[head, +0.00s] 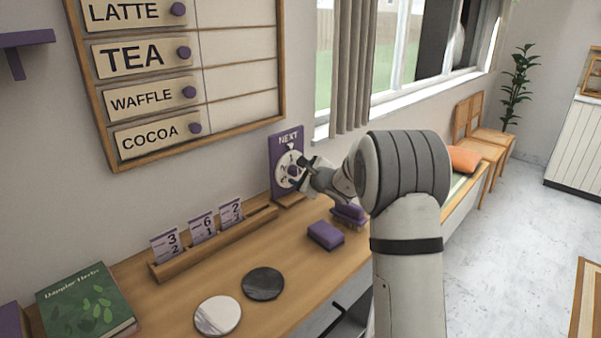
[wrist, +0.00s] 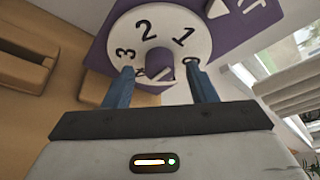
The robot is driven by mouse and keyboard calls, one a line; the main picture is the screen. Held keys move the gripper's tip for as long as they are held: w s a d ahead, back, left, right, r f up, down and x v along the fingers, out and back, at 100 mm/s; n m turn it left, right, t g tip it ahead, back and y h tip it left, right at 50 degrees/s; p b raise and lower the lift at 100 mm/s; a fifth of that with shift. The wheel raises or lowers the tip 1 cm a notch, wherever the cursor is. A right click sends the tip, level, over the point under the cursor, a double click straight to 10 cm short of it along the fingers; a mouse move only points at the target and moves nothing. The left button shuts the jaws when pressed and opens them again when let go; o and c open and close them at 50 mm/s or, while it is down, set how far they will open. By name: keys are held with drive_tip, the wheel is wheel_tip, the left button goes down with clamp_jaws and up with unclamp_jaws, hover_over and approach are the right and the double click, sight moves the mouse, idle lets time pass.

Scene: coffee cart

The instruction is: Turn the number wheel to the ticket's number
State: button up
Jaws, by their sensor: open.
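The white number wheel (head: 284,163) is mounted on a purple board (head: 277,144) marked NEXT at the back of the counter. In the wrist view, the wheel (wrist: 130,35) shows 3, 2 and 1, with the 1 nearest the board's white pointer (wrist: 217,9). A purple knob (wrist: 157,60) sits at its centre. My gripper (wrist: 159,68) is open, its blue fingers on either side of the knob; contact cannot be told. Three tickets stand in a wooden rack: the left one (head: 167,244) reads 3 over 2, the middle one (head: 203,226) 6 over 1, the right one (head: 231,211) 2 above a small digit.
A purple block (head: 325,235) lies on the counter below my arm, with another purple item (head: 349,214) behind it. A dark disc (head: 262,284) and a pale disc (head: 218,316) lie in front of the rack (head: 190,257). A green book (head: 86,304) is at the left.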

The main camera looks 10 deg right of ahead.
drive_tip(key=shift+w+a+f, duration=0.1)
drive_tip(key=shift+w, duration=0.1)
drive_tip(key=c, duration=1)
drive_tip(key=shift+p, duration=0.35)
